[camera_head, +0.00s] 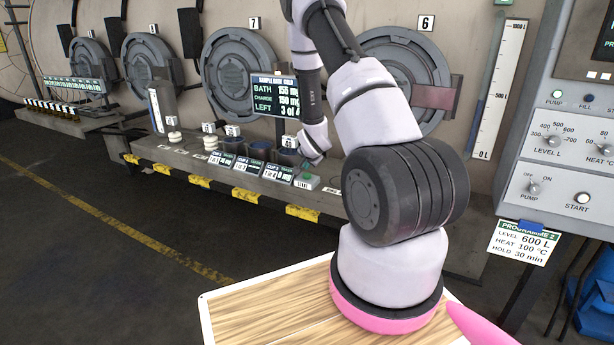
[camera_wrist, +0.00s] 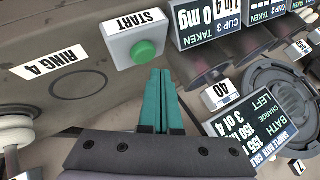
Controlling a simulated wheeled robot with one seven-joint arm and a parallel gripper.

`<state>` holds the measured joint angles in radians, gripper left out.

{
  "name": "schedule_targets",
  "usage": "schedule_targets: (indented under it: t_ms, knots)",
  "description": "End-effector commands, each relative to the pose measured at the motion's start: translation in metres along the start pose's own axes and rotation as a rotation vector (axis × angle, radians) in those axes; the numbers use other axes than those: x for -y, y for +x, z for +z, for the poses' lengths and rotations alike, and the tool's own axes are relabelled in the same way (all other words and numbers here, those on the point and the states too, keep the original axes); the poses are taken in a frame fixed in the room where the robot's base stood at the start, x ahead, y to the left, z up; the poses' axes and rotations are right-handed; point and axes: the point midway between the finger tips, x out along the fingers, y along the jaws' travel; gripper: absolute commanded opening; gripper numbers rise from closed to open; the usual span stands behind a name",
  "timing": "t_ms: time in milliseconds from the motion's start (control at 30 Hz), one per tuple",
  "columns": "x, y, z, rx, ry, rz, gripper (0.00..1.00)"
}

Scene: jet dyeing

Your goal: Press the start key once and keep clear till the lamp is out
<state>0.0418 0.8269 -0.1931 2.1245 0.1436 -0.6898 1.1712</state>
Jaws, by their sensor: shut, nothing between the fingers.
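The start key is a round green button (camera_wrist: 144,50) on a pale box marked START (camera_wrist: 119,45). The box also shows on the machine ledge in the head view (camera_head: 306,182). My gripper (camera_wrist: 162,72) is shut and empty, its two teal fingers together. In the wrist view the fingertips are just beside the green button; whether they touch it I cannot tell. In the head view my gripper (camera_head: 308,165) is low over the START box, at the ledge. No separate lamp is clear on the box, and I cannot tell whether the button is lit.
A display (camera_head: 275,95) reads bath 155, charge 150, left 3 of 4. Cup signs (camera_head: 248,167) marked taken stand left of the box. A ring 4 label (camera_wrist: 50,63) lies beside it. Another START button (camera_head: 582,198) is on the right panel.

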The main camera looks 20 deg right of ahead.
Motion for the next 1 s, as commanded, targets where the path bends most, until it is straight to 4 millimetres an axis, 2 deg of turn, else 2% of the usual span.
schedule_targets:
  t_ms: [400, 1000]
  knots:
    - [0.021, -0.028, -0.021, -0.001, 0.0, -0.002, 0.0]
    - [0.022, -0.031, -0.022, 0.0, 0.0, 0.0, 0.0]
